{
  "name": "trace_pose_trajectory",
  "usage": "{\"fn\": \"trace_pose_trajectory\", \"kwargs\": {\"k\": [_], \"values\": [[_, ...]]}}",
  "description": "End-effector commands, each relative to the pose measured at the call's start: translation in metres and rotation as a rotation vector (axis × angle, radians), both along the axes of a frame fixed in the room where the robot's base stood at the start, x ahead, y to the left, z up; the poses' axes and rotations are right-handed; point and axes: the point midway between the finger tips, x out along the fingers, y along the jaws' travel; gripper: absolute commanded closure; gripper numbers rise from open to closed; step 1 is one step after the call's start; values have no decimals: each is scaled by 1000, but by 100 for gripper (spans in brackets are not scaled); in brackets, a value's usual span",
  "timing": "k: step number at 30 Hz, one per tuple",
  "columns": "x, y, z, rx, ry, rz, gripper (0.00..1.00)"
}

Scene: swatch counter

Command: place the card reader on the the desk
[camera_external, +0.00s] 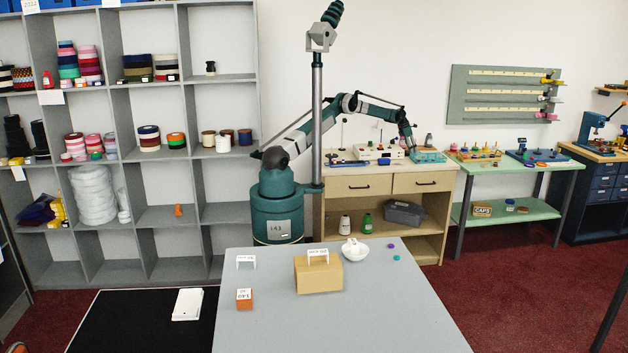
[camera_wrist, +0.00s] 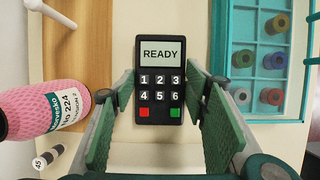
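The card reader (camera_wrist: 160,80) is black with a "READY" screen, number keys, and a red and a green key. In the wrist view it lies face up on a pale surface. My gripper (camera_wrist: 161,88) is open, with one green finger pad on either side of the reader and a small gap on both sides. In the outside view my gripper (camera_external: 410,149) is at the wooden workbench (camera_external: 350,184) by the back wall; the reader cannot be made out there. A grey desk (camera_external: 385,315) stands in the foreground, away from my gripper.
A pink thread spool (camera_wrist: 45,108) is close on the left in the wrist view. A teal tray (camera_wrist: 218,45) with small spools is on the right.

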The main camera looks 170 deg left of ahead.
Motion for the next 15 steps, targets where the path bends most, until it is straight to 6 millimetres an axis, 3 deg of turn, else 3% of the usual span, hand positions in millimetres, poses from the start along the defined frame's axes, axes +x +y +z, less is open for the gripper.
{"fn": "trace_pose_trajectory", "kwargs": {"k": [5,15], "values": [[0,0,0,0,0,0,75],[0,0,5,0,0,0,75]]}}
